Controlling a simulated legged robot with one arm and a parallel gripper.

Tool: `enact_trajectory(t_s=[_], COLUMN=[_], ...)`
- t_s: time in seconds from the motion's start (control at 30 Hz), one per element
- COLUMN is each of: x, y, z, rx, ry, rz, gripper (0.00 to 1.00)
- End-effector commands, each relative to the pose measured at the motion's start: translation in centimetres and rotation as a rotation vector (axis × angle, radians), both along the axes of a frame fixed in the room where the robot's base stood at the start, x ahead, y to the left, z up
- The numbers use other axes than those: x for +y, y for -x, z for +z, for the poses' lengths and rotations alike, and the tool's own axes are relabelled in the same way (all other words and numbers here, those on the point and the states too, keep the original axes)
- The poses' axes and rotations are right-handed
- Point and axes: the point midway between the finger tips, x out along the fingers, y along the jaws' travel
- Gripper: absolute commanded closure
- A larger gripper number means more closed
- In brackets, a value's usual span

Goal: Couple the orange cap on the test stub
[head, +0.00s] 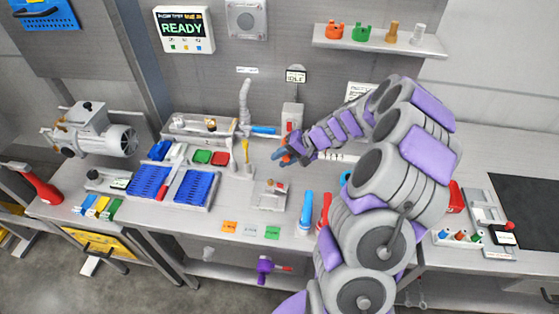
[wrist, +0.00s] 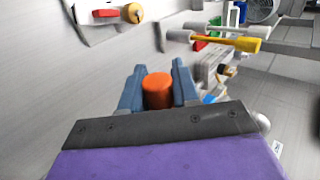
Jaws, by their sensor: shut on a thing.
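The orange cap (wrist: 158,90) sits between the two blue fingers of my gripper (wrist: 159,88) in the wrist view. The fingers touch it on both sides, and it stands out a little above them. In the head view my gripper (head: 284,157) is above the middle of the bench, and the cap (head: 287,159) shows as a small orange patch. A small grey block fixture (head: 270,194) lies on the bench just below and in front of the gripper. I cannot tell for certain which piece is the test stub.
Blue racks (head: 150,182) and red and green trays stand to the left. A blue bottle (head: 306,210) and a red tool (head: 325,212) stand at the front edge. A grey upright pipe (head: 244,103) rises behind. A wall shelf (head: 378,42) holds coloured fittings.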

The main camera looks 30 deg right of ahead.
Motion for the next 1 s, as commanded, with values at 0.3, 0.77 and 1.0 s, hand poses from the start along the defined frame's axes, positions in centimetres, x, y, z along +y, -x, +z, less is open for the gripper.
enact_trajectory(t_s=[0.3,0.77,1.0], x=[-0.8,-2.2,-2.2], y=[-2.0,-3.4,-3.3], z=[0.2,0.1,0.4], rx=[-0.004,-0.002,-0.003], ry=[0.010,0.004,0.006], rz=[-0.001,-0.001,-0.001], gripper=[1.00,1.00,1.00])
